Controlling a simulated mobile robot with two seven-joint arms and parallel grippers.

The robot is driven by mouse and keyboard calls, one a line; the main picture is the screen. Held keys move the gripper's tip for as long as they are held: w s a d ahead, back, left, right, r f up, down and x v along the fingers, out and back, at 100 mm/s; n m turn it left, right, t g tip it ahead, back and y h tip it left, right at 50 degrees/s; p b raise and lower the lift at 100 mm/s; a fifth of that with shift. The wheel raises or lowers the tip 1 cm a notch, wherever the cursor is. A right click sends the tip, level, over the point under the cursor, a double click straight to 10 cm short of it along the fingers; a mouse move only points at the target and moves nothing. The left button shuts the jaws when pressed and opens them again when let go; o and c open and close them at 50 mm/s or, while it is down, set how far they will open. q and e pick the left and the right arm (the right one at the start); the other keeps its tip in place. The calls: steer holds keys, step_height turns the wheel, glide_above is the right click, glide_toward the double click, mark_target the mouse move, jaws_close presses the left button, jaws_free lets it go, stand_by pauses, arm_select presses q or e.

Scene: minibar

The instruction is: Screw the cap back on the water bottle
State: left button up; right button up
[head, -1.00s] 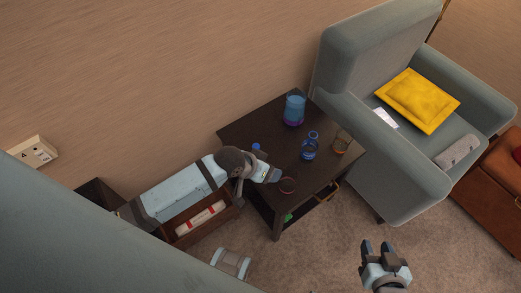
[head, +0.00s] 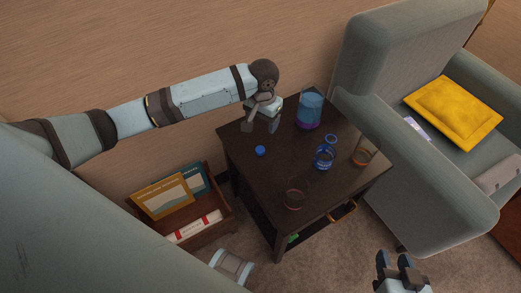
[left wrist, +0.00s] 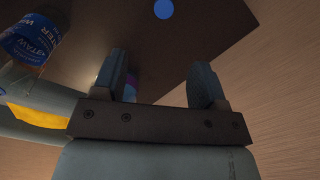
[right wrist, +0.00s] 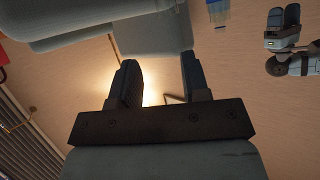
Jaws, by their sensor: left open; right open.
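The blue cap (head: 260,151) lies on the dark side table, near its left edge. It also shows at the top of the left wrist view (left wrist: 163,9). The clear water bottle with blue bands (head: 324,155) stands to the right of the cap. Its blue label reads in the left wrist view (left wrist: 30,42). My left gripper (head: 262,122) is open and empty, near the table's back left corner, just behind the cap in the picture and apart from it. My right gripper (head: 393,260) is open and empty, in front of the armchair, away from the table.
The side table (head: 245,172) also holds a blue and purple vessel (head: 309,112), an amber glass (head: 362,152) and a clear glass with a reddish base (head: 294,199). A grey armchair (head: 430,190) with a yellow cushion (head: 455,112) stands right. A wooden magazine box (head: 205,232) sits left.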

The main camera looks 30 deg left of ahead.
arm_select(q)
steer(key=b, duration=0.3)
glide_above(260, 149)
steer(key=f, duration=0.8)
steer(key=shift+w+d+f, duration=0.1)
steer(key=shift+d, duration=0.25)
steer(key=shift+f, duration=0.2)
arm_select(e)
steer(key=r, duration=0.1)
steer(key=w+a+r+t+y, duration=0.1)
steer(key=w+a+r+t, duration=0.1)
steer(key=r, duration=0.1)
steer(key=shift+a, duration=0.1)
arm_select(q)
steer(key=f, duration=0.1)
steer(key=f+b, duration=0.1)
steer(key=f, duration=0.1)
steer(key=f+b, duration=0.1)
steer(key=shift+a+f, duration=0.3)
steer(key=shift+a, duration=0.05)
steer(key=shift+f, duration=0.35)
arm_select(e)
steer(key=r, duration=0.1)
steer(key=a+r+t+y, duration=0.1)
steer(key=r, duration=0.1)
steer(key=a+r+t+y, duration=0.1)
steer(key=shift+w+r, duration=0.3)
steer(key=shift+r, duration=0.05)
arm_select(q)
steer(key=c, duration=1)
